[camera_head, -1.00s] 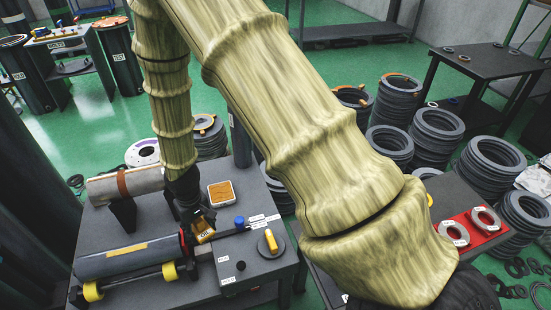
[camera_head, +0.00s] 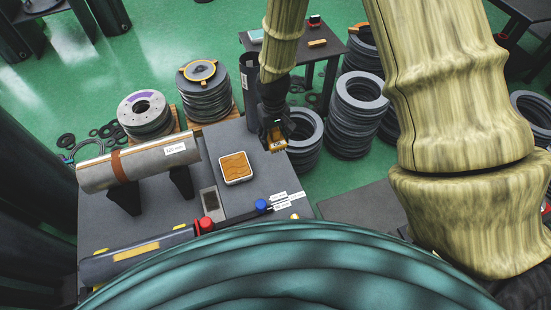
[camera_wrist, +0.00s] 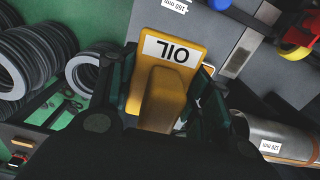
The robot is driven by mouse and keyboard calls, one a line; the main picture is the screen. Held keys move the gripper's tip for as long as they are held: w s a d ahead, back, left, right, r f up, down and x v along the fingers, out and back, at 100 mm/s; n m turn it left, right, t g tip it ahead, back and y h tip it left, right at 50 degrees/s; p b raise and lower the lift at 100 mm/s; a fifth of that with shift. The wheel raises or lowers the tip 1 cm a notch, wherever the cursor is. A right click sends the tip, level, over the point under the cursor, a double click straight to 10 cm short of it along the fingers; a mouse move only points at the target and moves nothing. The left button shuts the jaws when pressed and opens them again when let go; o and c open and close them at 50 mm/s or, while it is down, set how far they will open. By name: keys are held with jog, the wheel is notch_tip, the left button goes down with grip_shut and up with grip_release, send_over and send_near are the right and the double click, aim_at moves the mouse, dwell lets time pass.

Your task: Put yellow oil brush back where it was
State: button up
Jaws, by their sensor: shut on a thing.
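The yellow oil brush (camera_wrist: 165,95) is a yellow block with a narrower handle and a white label reading OIL. My gripper (camera_wrist: 166,100) is shut on its handle in the wrist view. In the head view, my gripper (camera_head: 274,136) points down near the right edge of the grey table (camera_head: 215,140). The brush (camera_head: 277,145) shows at its tip, above the table edge or the tyre-like rings beside it. I cannot tell its height. A square white tray with an orange-brown pad (camera_head: 237,168) lies on the table, left of my gripper.
A grey cylinder (camera_head: 150,164) rests on black supports at the table's left. A red-capped bar (camera_head: 206,224) and a blue knob (camera_head: 262,206) are nearer. Stacked rings (camera_head: 357,105) stand right of the table. The near table is hidden.

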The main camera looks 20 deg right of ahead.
aim_at(273, 164)
jog(key=shift+w+d+f+n+b, duration=0.25)
jog(key=shift+w+f+n+b, duration=1)
jog(key=shift+f+b, duration=1.8)
jog(key=shift+w+d+f+n+b, duration=0.3)
jog(key=shift+w+f+n+b, duration=0.85)
jog(key=shift+f, duration=3.55)
jog(key=shift+w+d+f+n+b, duration=0.25)
jog(key=shift+w+f+n+b, duration=0.45)
jog(key=shift+f+n+b, duration=2.35)
jog(key=shift+f+m+p, duration=0.45)
jog(key=shift+f+m, duration=0.4)
jog(key=shift+m, duration=0.4)
jog(key=o, duration=1)
jog(key=shift+o, duration=0.2)
notch_tip(273, 164, up, 12)
jog(key=shift+r, duration=0.1)
